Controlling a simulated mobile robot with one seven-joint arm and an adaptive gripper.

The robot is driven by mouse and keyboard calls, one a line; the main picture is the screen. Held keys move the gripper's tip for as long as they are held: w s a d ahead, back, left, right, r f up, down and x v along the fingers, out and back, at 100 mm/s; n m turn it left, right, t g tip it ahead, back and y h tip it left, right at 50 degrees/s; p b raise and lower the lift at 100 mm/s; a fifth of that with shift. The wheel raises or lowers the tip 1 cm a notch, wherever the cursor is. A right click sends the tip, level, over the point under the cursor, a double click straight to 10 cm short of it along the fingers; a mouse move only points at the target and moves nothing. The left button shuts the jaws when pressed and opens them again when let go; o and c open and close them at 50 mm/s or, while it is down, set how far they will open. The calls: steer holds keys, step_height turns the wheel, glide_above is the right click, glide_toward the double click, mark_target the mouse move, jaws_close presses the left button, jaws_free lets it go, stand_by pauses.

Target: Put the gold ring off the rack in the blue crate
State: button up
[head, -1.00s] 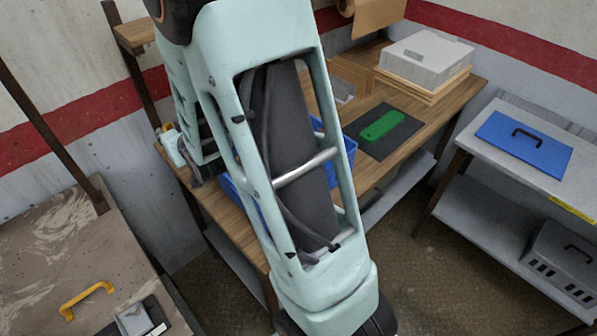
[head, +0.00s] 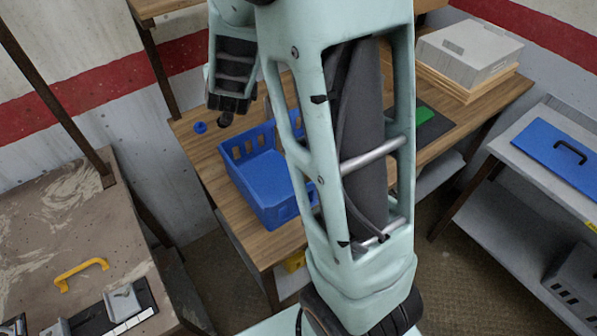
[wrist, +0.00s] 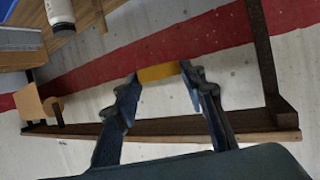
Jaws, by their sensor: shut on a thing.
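In the wrist view, my gripper (wrist: 163,80) is shut on a gold-yellow piece (wrist: 158,72), taken to be the gold ring. Only a flat band of it shows between the fingertips, so its full shape is hidden. The piece is seen against the wall, with no support visible touching it. In the head view, the blue crate (head: 278,209) stands on the wooden table, partly covered by my arm. The visible part of its inside looks empty. My fingers and the gold piece cannot be made out in the head view.
A small blue object (head: 200,127) lies on the wooden table (head: 205,157) left of the crate. A grey box (head: 468,52) sits at the back right. A side bench (head: 45,205) with a yellow handle (head: 80,273) is at left. A dark post (wrist: 262,50) shows in the wrist view.

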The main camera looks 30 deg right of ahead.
steer(key=s+d+m+g+h+b, duration=0.3)
steer(key=s+d+m+g+h, duration=0.3)
steer(key=d+m+h, duration=0.3)
steer(key=s+a+f+m+g+b, duration=0.1)
steer(key=s+f+m+g, duration=0.25)
steer(key=s, duration=0.45)
steer(key=s+a+f+m+g+b, duration=0.1)
steer(key=s+f+m+g, duration=0.3)
steer(key=s, duration=0.3)
steer(key=shift+g+h, duration=0.4)
steer(key=shift+g, duration=0.25)
steer(key=w+d+f, duration=0.2)
steer(key=d+f, duration=0.1)
steer(key=d, duration=0.1)
steer(key=w+d+f, duration=0.2)
steer(key=d+f, duration=0.1)
steer(key=f, duration=0.1)
steer(key=w+d+f, duration=0.2)
steer(key=d+f, duration=0.2)
steer(key=shift+w+d+f, duration=0.2)
steer(key=shift+w+d, duration=0.1)
steer(key=shift+f, duration=0.25)
steer(key=shift+f, duration=0.1)
